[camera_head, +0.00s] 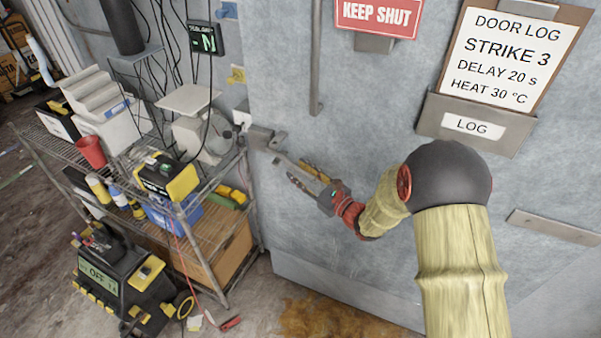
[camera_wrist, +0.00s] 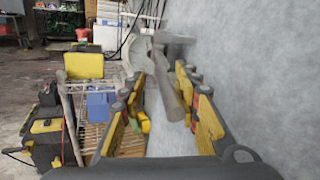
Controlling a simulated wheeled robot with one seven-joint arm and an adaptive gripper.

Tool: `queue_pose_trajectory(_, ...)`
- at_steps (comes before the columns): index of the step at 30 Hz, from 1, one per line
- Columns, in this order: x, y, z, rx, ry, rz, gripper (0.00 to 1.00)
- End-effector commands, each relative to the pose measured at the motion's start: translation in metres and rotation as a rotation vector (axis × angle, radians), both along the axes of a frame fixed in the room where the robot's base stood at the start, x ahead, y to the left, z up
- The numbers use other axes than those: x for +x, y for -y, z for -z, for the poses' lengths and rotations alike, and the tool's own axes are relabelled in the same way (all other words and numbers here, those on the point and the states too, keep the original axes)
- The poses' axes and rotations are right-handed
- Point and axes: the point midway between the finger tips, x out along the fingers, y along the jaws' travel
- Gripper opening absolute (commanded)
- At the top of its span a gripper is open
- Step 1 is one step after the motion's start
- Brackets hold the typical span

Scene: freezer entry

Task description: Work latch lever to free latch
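The grey latch lever (camera_head: 283,156) reaches out from the metal latch (camera_head: 262,138) at the left edge of the grey freezer door. My gripper (camera_head: 300,172) is at the lever's free end, its two fingers spread apart. In the wrist view the lever (camera_wrist: 168,92) comes back from the latch (camera_wrist: 172,38) into the space between my gripper's fingers (camera_wrist: 160,80). It looks closer to the right finger; contact cannot be told. The lever's near end partly overlaps the right finger pads.
A wire shelf cart (camera_head: 225,165) with boxes and devices stands close left of the latch. A vertical door handle (camera_head: 316,60) is above. A log holder (camera_head: 475,122) and a red "KEEP SHUT" sign (camera_head: 378,15) are on the door. A black-and-yellow unit (camera_head: 120,280) sits on the floor.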

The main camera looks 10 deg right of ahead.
Motion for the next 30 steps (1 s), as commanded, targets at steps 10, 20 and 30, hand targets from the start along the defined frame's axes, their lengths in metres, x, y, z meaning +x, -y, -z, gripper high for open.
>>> queue_pose_trajectory(10, -0.013, 0.009, 0.001, -0.001, -0.003, 0.002, 0.32)
queue_pose_trajectory(20, -0.068, 0.045, 0.001, 0.0, -0.002, 0.005, 0.32)
queue_pose_trajectory(30, -0.1, 0.063, 0.001, 0.0, 0.0, 0.0, 0.32)
